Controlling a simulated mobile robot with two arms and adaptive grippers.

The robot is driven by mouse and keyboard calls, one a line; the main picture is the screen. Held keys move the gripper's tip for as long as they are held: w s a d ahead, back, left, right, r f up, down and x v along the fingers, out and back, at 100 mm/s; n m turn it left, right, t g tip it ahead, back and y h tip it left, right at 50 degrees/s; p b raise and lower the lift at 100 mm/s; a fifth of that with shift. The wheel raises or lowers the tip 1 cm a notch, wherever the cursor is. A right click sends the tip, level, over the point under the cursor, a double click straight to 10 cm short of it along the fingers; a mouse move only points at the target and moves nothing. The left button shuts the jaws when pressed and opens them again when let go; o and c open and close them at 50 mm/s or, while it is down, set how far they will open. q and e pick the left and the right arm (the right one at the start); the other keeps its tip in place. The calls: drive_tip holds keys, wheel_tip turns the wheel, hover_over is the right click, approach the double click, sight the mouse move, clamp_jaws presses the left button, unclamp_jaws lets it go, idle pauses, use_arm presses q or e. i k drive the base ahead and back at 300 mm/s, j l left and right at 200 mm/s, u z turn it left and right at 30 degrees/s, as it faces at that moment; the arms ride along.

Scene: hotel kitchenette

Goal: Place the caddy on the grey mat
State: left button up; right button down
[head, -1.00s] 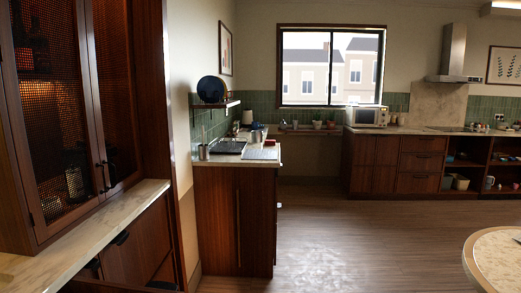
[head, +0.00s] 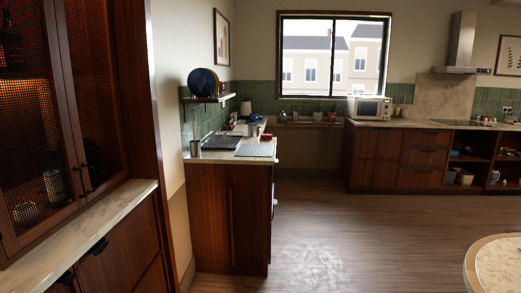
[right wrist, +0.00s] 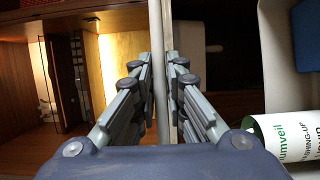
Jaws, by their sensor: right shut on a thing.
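In the right wrist view my right gripper (right wrist: 162,90) is shut on a thin pale upright part of the caddy (right wrist: 160,40). Most of the caddy is out of frame or hidden. A white bottle with green lettering (right wrist: 290,140) is beside the fingers at the right; I cannot tell how it sits in the caddy. In the head view a flat light grey piece, which looks like the grey mat (head: 255,150), lies on the front right of the counter (head: 210,158). Neither gripper shows in the head view.
A dark tray or rack (head: 217,142) lies left of the mat, with a metal cup (head: 195,148) at the counter's left. A tall cabinet (head: 75,110) with a marble ledge stands close on the left. A round table (head: 495,265) is at the lower right. The floor (head: 350,235) between is clear.

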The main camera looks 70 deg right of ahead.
sight(256, 150)
drive_tip(key=l+z, duration=0.3)
drive_tip(key=l, duration=1.35)
drive_tip(key=i+l, duration=0.15)
drive_tip(key=l, duration=0.2)
drive_tip(key=i+l+z, duration=0.1)
drive_tip(key=l, duration=0.25)
drive_tip(key=i+l, duration=0.15)
drive_tip(key=l, duration=0.2)
drive_tip(key=i+l+z, duration=0.1)
drive_tip(key=l, duration=0.25)
drive_tip(key=i+l+z, duration=0.2)
drive_tip(key=i+l, duration=0.65)
drive_tip(key=i, duration=0.1)
